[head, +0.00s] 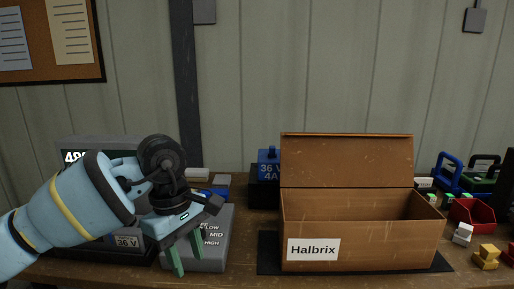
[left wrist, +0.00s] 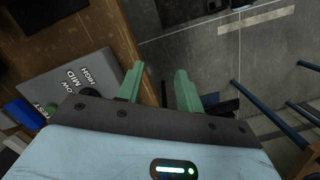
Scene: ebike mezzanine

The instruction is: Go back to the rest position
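My left gripper (head: 188,254) is in front of a grey box with LOW, MID and HIGH markings (head: 214,255), near the table's front edge. Its two green fingers point down and stand apart with nothing between them. In the left wrist view the fingers (left wrist: 160,88) are also apart and empty, with the floor beyond them and the grey box (left wrist: 72,82) to the left. My right gripper is in neither view.
An open cardboard box labelled Halbrix (head: 358,230) stands on a black mat (head: 268,266) at centre right. A red bin (head: 472,213) and small yellow parts (head: 486,258) lie at the right. A dark display unit (head: 100,145) is behind my left arm.

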